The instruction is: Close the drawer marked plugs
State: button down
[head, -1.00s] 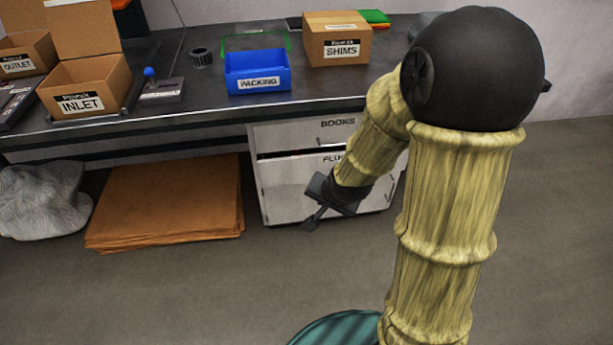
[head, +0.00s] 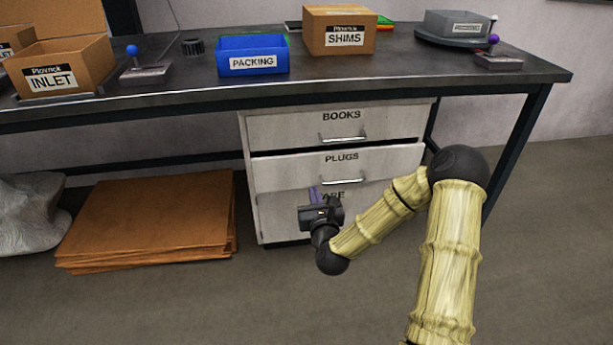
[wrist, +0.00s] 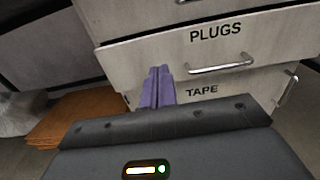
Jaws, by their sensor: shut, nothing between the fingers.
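The drawer marked PLUGS (head: 375,165) is the middle of three drawers in a white cabinet under the bench. Its front stands out a little, with a dark gap above it. It also shows in the wrist view (wrist: 270,42), with a silver bar handle (wrist: 222,67). My gripper (head: 315,192) is in front of the cabinet's left part, low, by the bottom edge of the PLUGS front. In the wrist view its purple fingers (wrist: 158,75) are together and empty, pointing at the cabinet. I cannot tell whether they touch it.
The BOOKS drawer (head: 290,128) is above and looks closed. The TAPE drawer (wrist: 235,92) is below, partly hidden by my gripper. A flat brown stack (head: 150,215) lies on the floor at left. The bench top (head: 400,72) overhangs the cabinet. The floor in front is clear.

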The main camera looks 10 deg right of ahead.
jog(key=shift+r, duration=0.1)
jog(key=b, duration=0.6)
send_near(305, 158)
jog(key=w, duration=0.5)
jog(key=shift+w, duration=0.9)
